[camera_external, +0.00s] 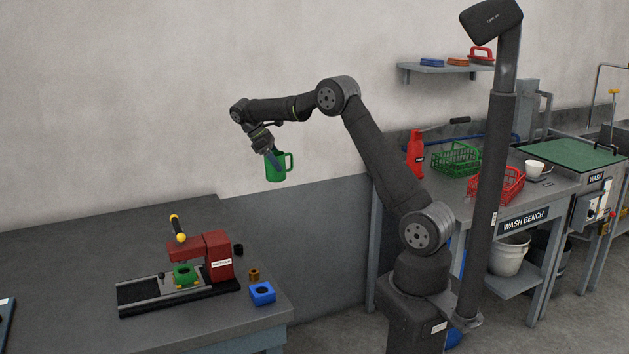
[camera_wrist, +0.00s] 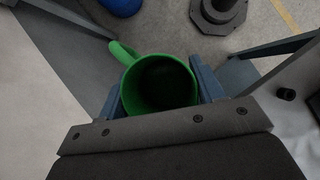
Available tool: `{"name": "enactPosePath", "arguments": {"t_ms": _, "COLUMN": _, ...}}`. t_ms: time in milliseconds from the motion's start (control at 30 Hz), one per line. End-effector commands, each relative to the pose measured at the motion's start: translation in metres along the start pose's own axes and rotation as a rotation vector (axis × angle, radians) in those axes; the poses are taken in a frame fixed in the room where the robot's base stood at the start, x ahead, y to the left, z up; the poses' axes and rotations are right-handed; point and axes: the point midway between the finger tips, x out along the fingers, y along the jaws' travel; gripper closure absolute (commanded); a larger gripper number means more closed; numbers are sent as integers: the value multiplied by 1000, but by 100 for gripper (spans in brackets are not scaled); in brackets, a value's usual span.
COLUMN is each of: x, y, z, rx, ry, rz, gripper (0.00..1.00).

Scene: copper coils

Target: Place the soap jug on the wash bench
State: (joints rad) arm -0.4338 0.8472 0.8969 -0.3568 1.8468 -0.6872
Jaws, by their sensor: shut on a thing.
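My gripper (camera_external: 267,154) is shut on a green jug (camera_external: 278,170) with a handle on its right side in the external view. It holds the jug in the air against the wall, between the left table and the wash bench (camera_external: 525,219). In the wrist view the jug (camera_wrist: 158,84) sits between the two blue-grey fingers, its dark inside facing the camera and its handle at upper left. Its contents cannot be made out. The wash bench is on the right, behind my arm.
On the wash bench are a red bottle (camera_external: 415,155), a green basket (camera_external: 456,159), a red basket (camera_external: 497,186) and a white cup (camera_external: 535,168). A red press (camera_external: 217,257), a blue block (camera_external: 262,293) and a copper-coloured ring (camera_external: 254,274) are on the left table (camera_external: 75,262).

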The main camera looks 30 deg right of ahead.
Motion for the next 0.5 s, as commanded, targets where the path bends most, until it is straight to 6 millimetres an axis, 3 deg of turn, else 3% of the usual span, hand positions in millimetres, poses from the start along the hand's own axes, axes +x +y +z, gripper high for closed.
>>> {"name": "enactPosePath", "arguments": {"t_ms": 33, "x": -12, "y": -9, "z": -21, "rx": -92, "ry": 0, "rz": 61, "gripper": 70}}
{"name": "enactPosePath", "arguments": {"t_ms": 267, "x": -61, "y": -49, "z": -103, "rx": -540, "ry": 0, "rz": 351, "gripper": 70}}
{"name": "enactPosePath", "arguments": {"t_ms": 500, "x": -117, "y": -117, "z": -186, "rx": -1033, "ry": 2, "rz": 669, "gripper": 70}}
